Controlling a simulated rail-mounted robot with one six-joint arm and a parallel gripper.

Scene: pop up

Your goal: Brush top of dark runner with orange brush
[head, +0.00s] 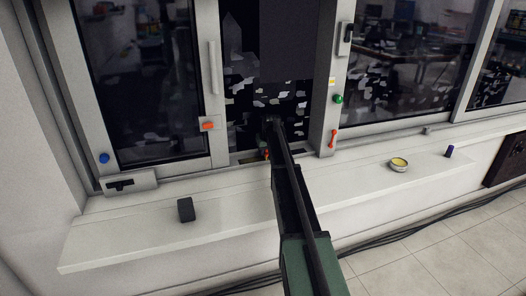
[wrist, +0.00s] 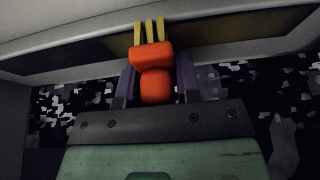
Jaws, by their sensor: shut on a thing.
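The orange brush (wrist: 155,86) with yellow bristles sits between the purple fingers of my gripper (wrist: 156,78), which is shut on it. Its bristles point away from the gripper, toward the sill. In the head view a small orange bit of the brush (head: 267,154) shows beside my arm, low in the window opening; the arm hides most of the gripper. A long dark strip (wrist: 90,52), which looks like the dark runner, runs across the wrist view behind the bristles. The bristles overlap it in the picture; I cannot tell whether they touch it.
Window frames stand on both sides of the opening, with an orange knob (head: 208,126) at left and a green knob (head: 338,98) at right. The white ledge (head: 130,238) holds a dark block (head: 185,209), a yellow-topped dish (head: 398,164) and a small dark purple piece (head: 449,151).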

